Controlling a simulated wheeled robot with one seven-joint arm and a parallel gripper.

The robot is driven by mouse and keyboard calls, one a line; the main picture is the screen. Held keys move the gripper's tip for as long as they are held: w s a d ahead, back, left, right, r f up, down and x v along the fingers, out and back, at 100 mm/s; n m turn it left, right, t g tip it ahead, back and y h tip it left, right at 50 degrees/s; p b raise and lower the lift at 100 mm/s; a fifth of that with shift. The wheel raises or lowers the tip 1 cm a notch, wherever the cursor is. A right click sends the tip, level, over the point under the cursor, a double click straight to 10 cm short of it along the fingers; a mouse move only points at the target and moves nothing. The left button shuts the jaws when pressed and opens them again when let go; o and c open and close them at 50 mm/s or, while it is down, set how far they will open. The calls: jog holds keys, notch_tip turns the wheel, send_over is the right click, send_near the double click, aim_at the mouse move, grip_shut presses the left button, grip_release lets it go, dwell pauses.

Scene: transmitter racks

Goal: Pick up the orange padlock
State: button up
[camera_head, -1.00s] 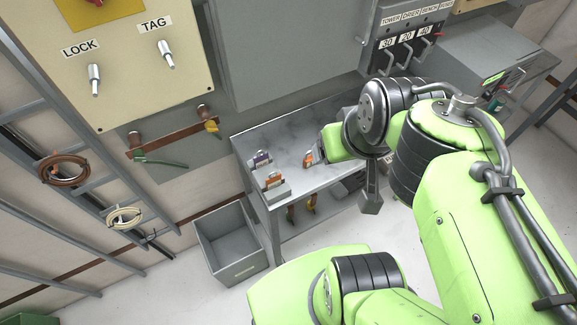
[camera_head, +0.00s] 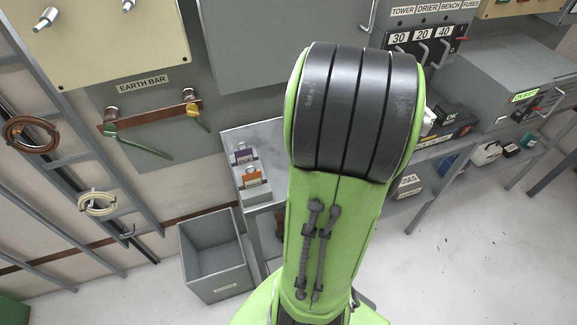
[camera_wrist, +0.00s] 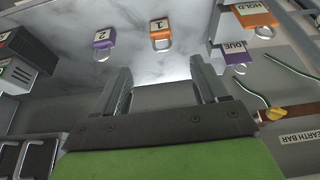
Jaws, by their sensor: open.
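In the wrist view an orange padlock (camera_wrist: 160,30) marked 1 lies on the marbled bench top (camera_wrist: 185,62), its shackle towards my gripper. My gripper (camera_wrist: 161,80) is open and empty, with the padlock beyond the fingertips and roughly centred between them, apart from both. A purple padlock (camera_wrist: 103,40) marked 2 lies to its left. In the head view my arm hides the gripper and both padlocks.
An orange HOLD item (camera_wrist: 255,17) and a purple DUE item (camera_wrist: 234,52) are at the right in the wrist view. In the head view, an open grey bin (camera_head: 215,262) stands on the floor, and a grey cabinet (camera_head: 510,75) stands right.

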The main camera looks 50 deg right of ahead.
jog(key=b+x, duration=0.4)
jog(key=x, duration=1)
jog(key=shift+s+f+b, duration=0.1)
jog(key=shift+f+b, duration=0.05)
jog(key=shift+b, duration=0.15)
jog(key=shift+a, duration=0.1)
jog(key=c, duration=1.1)
